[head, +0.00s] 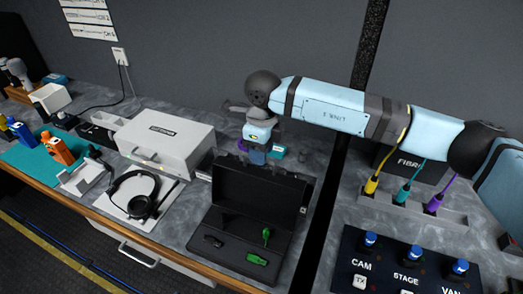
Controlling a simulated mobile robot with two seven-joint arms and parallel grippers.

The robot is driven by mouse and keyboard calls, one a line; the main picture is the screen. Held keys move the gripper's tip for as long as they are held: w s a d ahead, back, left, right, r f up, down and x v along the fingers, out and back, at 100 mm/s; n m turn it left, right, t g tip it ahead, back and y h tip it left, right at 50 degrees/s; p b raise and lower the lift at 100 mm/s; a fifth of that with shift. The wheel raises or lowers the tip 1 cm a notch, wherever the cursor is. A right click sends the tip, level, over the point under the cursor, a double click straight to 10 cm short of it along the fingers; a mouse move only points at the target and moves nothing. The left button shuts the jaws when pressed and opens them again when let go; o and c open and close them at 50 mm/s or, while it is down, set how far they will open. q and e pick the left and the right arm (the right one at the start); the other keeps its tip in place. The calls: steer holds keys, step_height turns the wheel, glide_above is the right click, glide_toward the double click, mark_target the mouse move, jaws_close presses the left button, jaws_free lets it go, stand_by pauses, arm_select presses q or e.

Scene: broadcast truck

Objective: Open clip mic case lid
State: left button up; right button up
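The black clip mic case (226,228) sits on the grey worktop with its lid (262,190) standing raised at the back. In its tray are a dark clip mic (212,241), a green clip (257,258) and a small green piece (266,234). My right gripper (257,158) points down just behind the top edge of the raised lid. Its fingertips are small and partly hidden, so I cannot tell whether it is open or touches the lid. My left gripper is not in view.
A grey-white box (165,140) and a headset (138,195) on a white pad are left of the case. Connectors with yellow, teal and purple cables (405,170) and a black CAM/STAGE/VAN panel (390,262) are at right. Small coloured items (277,151) lie near the gripper.

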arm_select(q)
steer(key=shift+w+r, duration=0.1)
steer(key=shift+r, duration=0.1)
arm_select(e)
steer(key=shift+f, duration=0.45)
steer(key=shift+c, duration=0.2)
jaws_close()
steer(key=shift+s+a, duration=0.1)
steer(key=shift+s, duration=0.1)
arm_select(q)
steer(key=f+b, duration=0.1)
steer(key=b, duration=0.1)
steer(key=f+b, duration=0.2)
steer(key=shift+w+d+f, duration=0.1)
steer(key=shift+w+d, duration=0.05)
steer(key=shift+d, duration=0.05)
arm_select(e)
steer(key=s+a+r+t, duration=0.1)
steer(key=s+a, duration=0.1)
steer(key=s, duration=0.4)
steer(key=shift+a+r+h, duration=0.2)
steer(key=shift+h, duration=0.1)
